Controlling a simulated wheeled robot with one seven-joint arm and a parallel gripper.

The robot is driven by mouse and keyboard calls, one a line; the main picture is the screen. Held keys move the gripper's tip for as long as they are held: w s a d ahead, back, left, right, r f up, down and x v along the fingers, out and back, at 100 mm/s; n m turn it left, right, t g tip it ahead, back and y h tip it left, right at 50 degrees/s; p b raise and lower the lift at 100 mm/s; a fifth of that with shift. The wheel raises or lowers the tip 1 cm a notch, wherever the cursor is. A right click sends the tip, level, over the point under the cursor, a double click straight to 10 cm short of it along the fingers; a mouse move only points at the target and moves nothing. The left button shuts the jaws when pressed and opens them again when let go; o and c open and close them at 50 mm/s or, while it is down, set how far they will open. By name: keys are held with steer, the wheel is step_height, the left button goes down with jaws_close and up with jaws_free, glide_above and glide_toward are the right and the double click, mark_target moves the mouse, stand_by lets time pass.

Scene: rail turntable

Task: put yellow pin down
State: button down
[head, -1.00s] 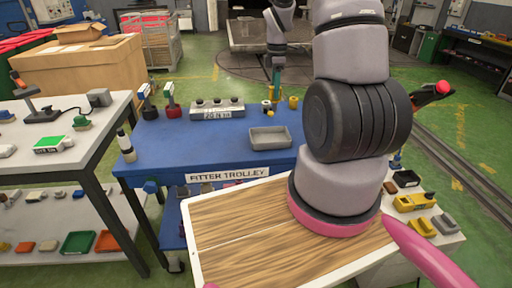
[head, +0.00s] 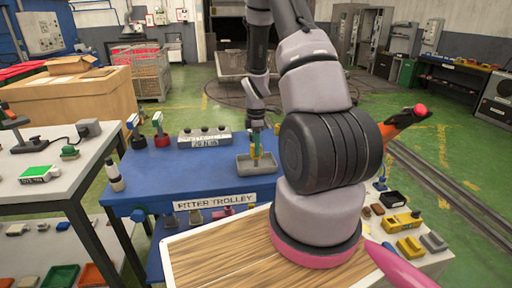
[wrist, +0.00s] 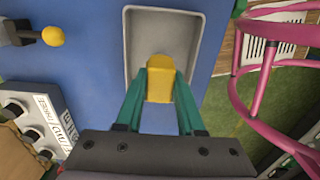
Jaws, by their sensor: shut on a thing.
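My gripper (head: 256,152) has green fingers and is shut on the yellow pin (wrist: 160,78). In the wrist view the pin sits between the fingertips (wrist: 160,95). The small grey tray (head: 258,168) lies on the blue trolley top; its rim also shows in the wrist view (wrist: 131,45). In both views the pin and fingers overlap the tray. In the wrist view they cover its near side, and the visible tray floor is bare. I cannot tell whether the pin touches the tray.
The blue trolley top (head: 170,180) has free room left of the tray. A grey block with several knobs (head: 205,138) stands behind. A red-based tool (head: 160,130) and a white bottle-like thing (head: 114,176) stand at left. A wood-topped surface (head: 215,245) is in front.

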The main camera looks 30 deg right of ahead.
steer(key=c, duration=0.5)
jaws_free()
steer(key=shift+f, duration=0.1)
step_height(320, 180, up, 20)
steer(key=s+a+m+t, duration=0.1)
steer(key=s+a+m, duration=0.1)
steer(key=a+m, duration=0.1)
steer(key=shift+s+a+r+m+t+y, duration=0.35)
steer(key=shift+s+a+r+m+t, duration=0.7)
steer(key=shift+s+a+r+m, duration=1.3)
steer(key=shift+s+a+r+m+t+y, duration=0.3)
steer(key=shift+s+a+r+m+t, duration=0.8)
steer(key=shift+s+r+m, duration=2.4)
steer(key=shift+s+a+r+m+t+y, duration=0.35)
steer(key=shift+s+a+r+m+t, duration=0.6)
steer(key=shift+s+a+r+m, duration=1.85)
